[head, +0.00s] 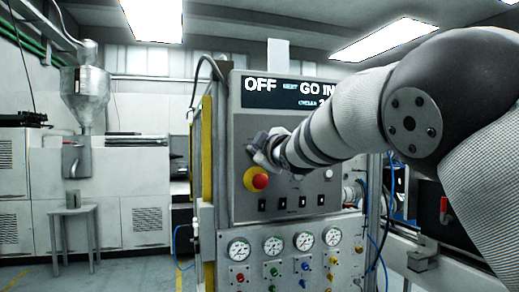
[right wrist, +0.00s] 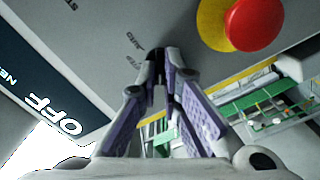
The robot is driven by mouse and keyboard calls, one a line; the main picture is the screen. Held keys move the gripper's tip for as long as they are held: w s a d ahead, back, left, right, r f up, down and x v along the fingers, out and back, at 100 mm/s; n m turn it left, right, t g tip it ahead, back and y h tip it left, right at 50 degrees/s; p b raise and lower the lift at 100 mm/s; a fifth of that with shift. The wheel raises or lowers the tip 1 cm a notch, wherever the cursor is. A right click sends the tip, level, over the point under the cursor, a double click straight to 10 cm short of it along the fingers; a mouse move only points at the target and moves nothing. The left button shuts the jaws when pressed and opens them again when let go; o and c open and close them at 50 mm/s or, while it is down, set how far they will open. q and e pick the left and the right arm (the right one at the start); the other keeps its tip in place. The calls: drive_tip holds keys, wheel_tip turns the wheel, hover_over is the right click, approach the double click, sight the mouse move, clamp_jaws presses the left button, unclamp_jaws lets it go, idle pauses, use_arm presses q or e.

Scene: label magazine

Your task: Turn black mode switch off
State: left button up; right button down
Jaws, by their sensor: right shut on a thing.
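The grey control panel (head: 312,205) stands in the middle of the head view. My right gripper (head: 257,150) reaches its upper left part, just above the red emergency button (head: 260,181). In the right wrist view the fingers of my right gripper (right wrist: 161,62) come together at the panel face. They are shut on the black mode switch (right wrist: 160,75), of which only a small dark part shows between the fingertips. Its exact angle is hidden. The display (head: 285,93) above reads "OFF" in large letters at its left. My left gripper is not in view.
The red button on its yellow base (right wrist: 210,22) is close to the fingers. Small black switches (head: 282,203) sit below it, then several gauges (head: 268,246) and coloured knobs. A yellow-edged frame (head: 207,150) borders the panel's left.

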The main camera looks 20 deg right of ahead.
drive_tip(key=shift+n, duration=1)
drive_tip(key=c, duration=1.8)
unclamp_jaws()
drive_tip(key=shift+o, duration=0.2)
drive_tip(key=s, duration=0.7)
drive_tip(key=shift+s+d, duration=0.15)
drive_tip(key=shift+s, duration=0.15)
